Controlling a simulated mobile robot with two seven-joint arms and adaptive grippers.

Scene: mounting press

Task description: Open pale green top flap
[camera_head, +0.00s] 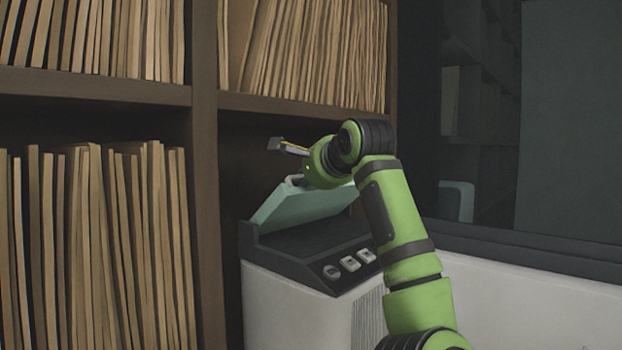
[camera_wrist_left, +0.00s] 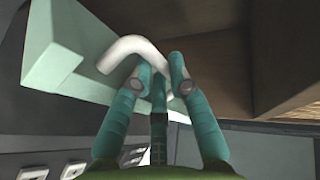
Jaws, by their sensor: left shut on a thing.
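The pale green top flap (camera_head: 305,205) of the press is raised and tilted above the dark top (camera_head: 310,240) in the head view. It also shows in the left wrist view (camera_wrist_left: 65,55), with a white curved handle (camera_wrist_left: 125,48) on it. My left gripper (camera_wrist_left: 160,75) has its teal fingers closed around the handle's end. In the head view my green wrist covers the fingers and the flap's upper right part; only a bit of the handle (camera_head: 293,180) shows. My right gripper is in neither view.
The press has a white body (camera_head: 290,300) and a front panel with several buttons (camera_head: 349,263). A dark wooden shelf (camera_head: 205,150) full of tan folders stands close behind and left of it. A pale counter (camera_head: 530,300) lies to the right.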

